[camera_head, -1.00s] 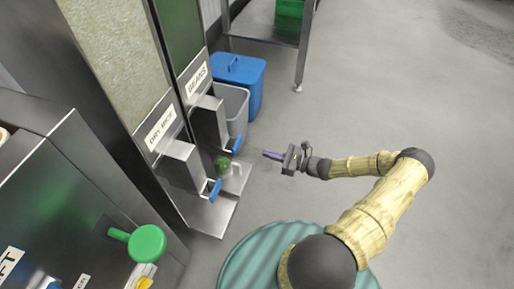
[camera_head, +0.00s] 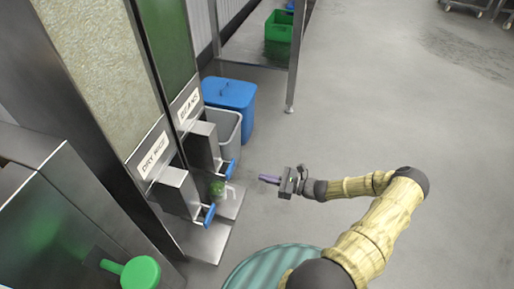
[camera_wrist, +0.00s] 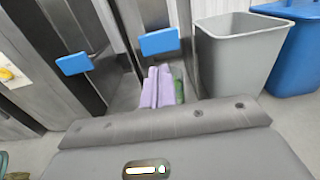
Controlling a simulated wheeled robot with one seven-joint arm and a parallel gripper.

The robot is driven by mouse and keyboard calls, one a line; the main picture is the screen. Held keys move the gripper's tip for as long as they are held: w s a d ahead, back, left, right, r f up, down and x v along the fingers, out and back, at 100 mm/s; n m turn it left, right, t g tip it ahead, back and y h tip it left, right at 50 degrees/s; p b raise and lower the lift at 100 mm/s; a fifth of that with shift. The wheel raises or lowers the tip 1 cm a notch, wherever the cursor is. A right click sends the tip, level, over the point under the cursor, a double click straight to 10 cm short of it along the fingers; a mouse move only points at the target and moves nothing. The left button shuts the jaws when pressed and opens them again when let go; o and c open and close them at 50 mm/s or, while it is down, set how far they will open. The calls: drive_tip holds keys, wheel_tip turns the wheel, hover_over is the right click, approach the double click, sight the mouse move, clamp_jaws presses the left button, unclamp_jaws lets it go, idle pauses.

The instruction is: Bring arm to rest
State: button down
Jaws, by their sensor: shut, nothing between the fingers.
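My gripper (camera_head: 270,179) is shut and empty. It points left toward the dispensers, in open air, apart from them. In the wrist view its purple fingers (camera_wrist: 157,87) lie together with nothing between them. My arm reaches out to the right in the head view, bends at the elbow and comes back to the gripper.
The dry rice dispenser (camera_head: 176,192) and the beans dispenser (camera_head: 203,146) stand at left with blue levers. A green object (camera_head: 217,188) sits by their base. A grey bin (camera_head: 222,125) and blue bin (camera_head: 229,95) stand behind. A green scoop-like item (camera_head: 140,272) is lower left.

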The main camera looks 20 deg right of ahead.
drive_tip(key=s+a+r+n+g+h+p, duration=0.5)
drive_tip(key=s+r+n+g, duration=0.35)
drive_tip(key=n+g, duration=0.4)
drive_tip(key=s+a+r+n+t+h+p, duration=0.1)
drive_tip(key=s+r+n+t+h, duration=0.2)
drive_tip(key=r, duration=0.6)
drive_tip(key=s+a+r+n+h+p, duration=0.1)
drive_tip(key=s+r+n+h, duration=0.1)
drive_tip(key=r+n+h, duration=0.45)
drive_tip(key=s+r+n+t+p, duration=0.2)
drive_tip(key=r+n, duration=0.1)
drive_tip(key=r, duration=0.7)
wheel_tip(320, 180, up, 38)
drive_tip(key=p, duration=3.7)
